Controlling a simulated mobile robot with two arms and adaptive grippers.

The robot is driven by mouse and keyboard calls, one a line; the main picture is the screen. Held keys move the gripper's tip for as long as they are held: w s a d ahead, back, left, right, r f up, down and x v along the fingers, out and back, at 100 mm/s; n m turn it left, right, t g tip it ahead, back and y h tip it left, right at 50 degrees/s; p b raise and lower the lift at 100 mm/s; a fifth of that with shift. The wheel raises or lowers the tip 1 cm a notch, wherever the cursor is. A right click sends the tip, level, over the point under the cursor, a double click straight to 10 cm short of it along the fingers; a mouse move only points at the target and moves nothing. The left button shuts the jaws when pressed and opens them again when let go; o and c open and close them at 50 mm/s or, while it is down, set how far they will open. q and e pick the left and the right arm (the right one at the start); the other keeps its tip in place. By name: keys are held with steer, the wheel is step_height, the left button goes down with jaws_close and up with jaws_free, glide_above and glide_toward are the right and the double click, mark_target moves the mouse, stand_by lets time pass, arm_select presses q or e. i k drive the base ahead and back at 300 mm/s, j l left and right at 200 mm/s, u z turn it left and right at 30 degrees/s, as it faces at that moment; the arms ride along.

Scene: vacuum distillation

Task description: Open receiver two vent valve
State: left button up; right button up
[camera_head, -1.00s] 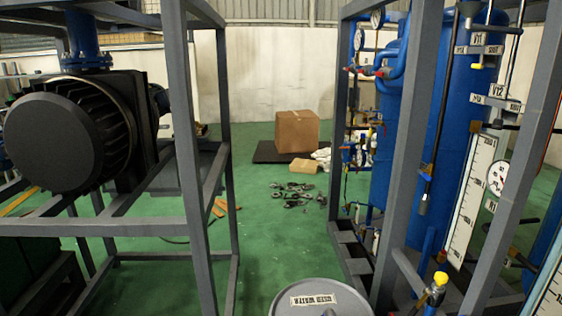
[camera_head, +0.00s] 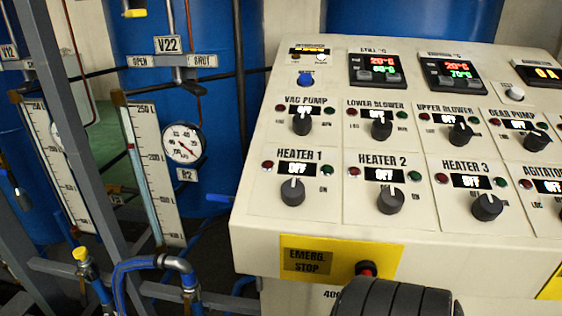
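A plate marked V22 (camera_head: 167,44) is on the front of a blue receiver tank (camera_head: 222,110), at the left of the head view. Below it is a grey plate with OPEN on its left and a word like SHUT on its right (camera_head: 201,61). A dial gauge (camera_head: 183,143) hangs below, above a small R2 plate (camera_head: 187,175). Neither of my grippers is in view.
A cream control panel (camera_head: 335,235) with knobs, displays and a red emergency stop button (camera_head: 366,268) fills the right. A slanted grey frame post (camera_head: 75,120) and blue hoses with a yellow-capped fitting (camera_head: 81,254) stand at left. A black ribbed object (camera_head: 395,300) is at the bottom edge.

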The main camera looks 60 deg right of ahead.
mark_target(212, 198)
steer(key=z, duration=1.45)
